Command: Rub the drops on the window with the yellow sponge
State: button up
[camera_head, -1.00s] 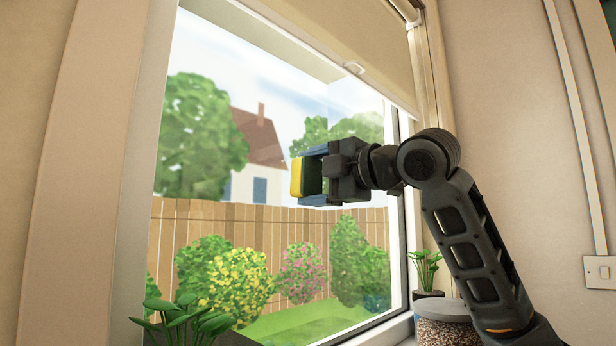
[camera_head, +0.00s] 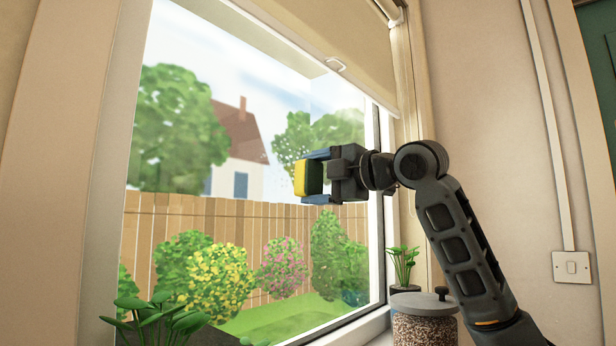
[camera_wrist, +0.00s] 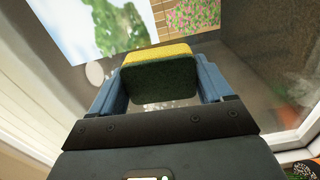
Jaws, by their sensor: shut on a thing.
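My gripper (camera_head: 318,176) is shut on the yellow sponge (camera_head: 301,179), which has a dark green side facing my palm. In the wrist view the sponge (camera_wrist: 158,52) sits between the blue fingers, with its yellow face pointing away from me. The window (camera_head: 330,235) is in front of the sponge. Small pale drops (camera_head: 285,186) show faintly just left of the sponge in the head view. I cannot tell whether the sponge touches the glass.
A rolled blind (camera_head: 320,40) with a pull ring hangs across the window's top. A plant (camera_head: 165,315) stands at the lower left. A small potted plant (camera_head: 403,262) and a lidded jar (camera_head: 425,328) are near the sill at right. A light switch (camera_head: 571,266) is on the wall.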

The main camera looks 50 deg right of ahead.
aim_at(276, 156)
jog(key=shift+d+r+p, duration=0.8)
jog(key=shift+d+r, duration=0.25)
jog(key=shift+d, duration=0.85)
jog(key=shift+a+f+b, duration=0.1)
jog(key=shift+a+b, duration=0.3)
jog(key=shift+a, duration=7.3)
jog(key=shift+r+p, duration=0.85)
jog(key=shift+r, duration=0.1)
jog(key=shift+w+d, duration=0.1)
jog(key=shift+d, duration=1.95)
jog(key=d, duration=1.1)
jog(key=shift+d+p, duration=0.25)
jog(key=shift+p, duration=0.1)
jog(key=shift+f, duration=0.1)
